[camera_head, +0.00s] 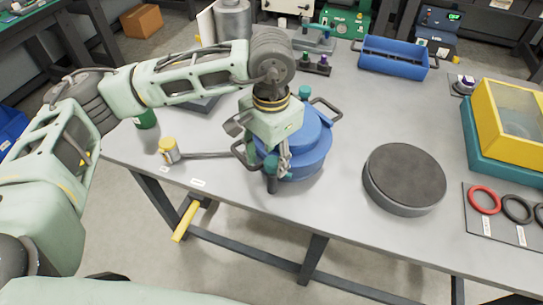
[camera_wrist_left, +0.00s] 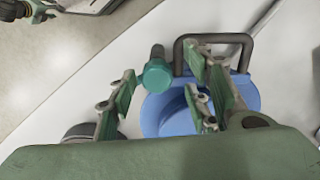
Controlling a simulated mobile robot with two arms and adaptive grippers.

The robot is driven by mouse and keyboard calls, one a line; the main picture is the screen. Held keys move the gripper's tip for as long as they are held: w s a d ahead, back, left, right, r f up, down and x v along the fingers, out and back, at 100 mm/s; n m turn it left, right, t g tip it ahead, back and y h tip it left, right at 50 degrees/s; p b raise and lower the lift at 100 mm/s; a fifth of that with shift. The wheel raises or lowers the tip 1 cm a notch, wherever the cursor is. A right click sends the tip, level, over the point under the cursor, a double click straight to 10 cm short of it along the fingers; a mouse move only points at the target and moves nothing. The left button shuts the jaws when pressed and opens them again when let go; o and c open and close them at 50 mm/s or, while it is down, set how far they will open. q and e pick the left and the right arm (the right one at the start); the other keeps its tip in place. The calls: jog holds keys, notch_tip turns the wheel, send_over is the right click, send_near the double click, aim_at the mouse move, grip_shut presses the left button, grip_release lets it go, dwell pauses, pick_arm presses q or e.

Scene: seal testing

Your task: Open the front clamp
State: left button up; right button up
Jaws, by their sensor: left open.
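A blue round vessel with a lid (camera_head: 312,150) stands on the grey table, partly hidden by my left arm. A teal-topped front clamp (camera_head: 271,163) is at its near side, with a dark lower body. Another teal knob (camera_head: 305,92) shows at its far side. My left gripper (camera_head: 263,155) is above the near side of the vessel, open, with fingers spread around the front clamp area. In the left wrist view, the teal clamp knob (camera_wrist_left: 158,76) appears between the open fingers, beside the blue lid (camera_wrist_left: 165,112) and a dark loop handle (camera_wrist_left: 213,39). Contact cannot be told. My right gripper is not in view.
A dark round disc (camera_head: 405,175) lies to the right. Seal rings, including a red one (camera_head: 484,200), lie on a mat at far right by a yellow-teal box (camera_head: 505,125). A blue tray (camera_head: 393,57) is behind.

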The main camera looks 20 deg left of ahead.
aim_at(272, 162)
pick_arm(q)
jog(key=shift+d+r, duration=0.1)
jog(key=shift+d, duration=0.05)
notch_tip(272, 162, up, 7)
jog(key=shift+s+f+p, duration=0.1)
jog(key=shift+p, duration=1.1)
jog(key=shift+f, duration=0.1)
